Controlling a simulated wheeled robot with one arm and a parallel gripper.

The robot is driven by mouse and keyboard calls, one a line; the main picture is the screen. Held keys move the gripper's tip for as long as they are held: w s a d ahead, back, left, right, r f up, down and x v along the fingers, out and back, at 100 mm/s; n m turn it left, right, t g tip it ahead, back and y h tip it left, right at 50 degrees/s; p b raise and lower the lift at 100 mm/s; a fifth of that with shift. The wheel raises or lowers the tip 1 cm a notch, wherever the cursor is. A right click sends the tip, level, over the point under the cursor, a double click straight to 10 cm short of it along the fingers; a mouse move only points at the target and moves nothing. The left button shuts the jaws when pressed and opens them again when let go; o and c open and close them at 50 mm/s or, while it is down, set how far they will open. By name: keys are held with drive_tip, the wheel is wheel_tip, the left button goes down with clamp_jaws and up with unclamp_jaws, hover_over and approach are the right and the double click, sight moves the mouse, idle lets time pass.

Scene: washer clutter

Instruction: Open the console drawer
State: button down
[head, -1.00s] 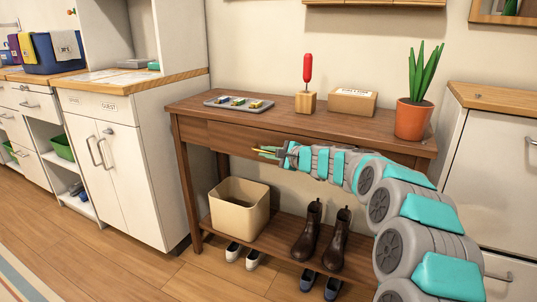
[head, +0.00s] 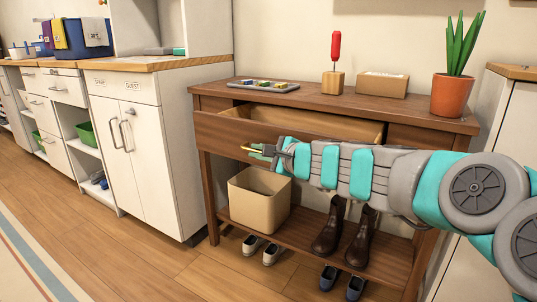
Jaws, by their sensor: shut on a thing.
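The wooden console table (head: 205,168) stands against the wall. Its drawer (head: 222,131) is pulled out towards me, and the pale inside (head: 318,121) shows behind the front panel. The part of the inside that I see looks empty; the front panel hides its floor. My gripper (head: 262,151) is at the drawer front, shut on the thin brass handle (head: 246,149), whose left end sticks out past the fingers. My arm hides the right part of the drawer front.
On the console top are a grey tray (head: 262,87) of small items, a red-handled tool (head: 336,46) in a wooden block, a box (head: 383,85) and a potted plant (head: 452,95). A beige bin (head: 258,203) and boots (head: 328,235) stand on the lower shelf. Floor at left is clear.

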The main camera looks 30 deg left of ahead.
drive_tip(key=shift+s+a+f+b, duration=0.1)
drive_tip(key=shift+s+b, duration=0.2)
drive_tip(key=shift+s, duration=0.85)
drive_tip(key=c, duration=0.9)
unclamp_jaws()
drive_tip(key=p+v, duration=0.1)
drive_tip(key=v, duration=0.7)
drive_tip(key=shift+a, duration=0.1)
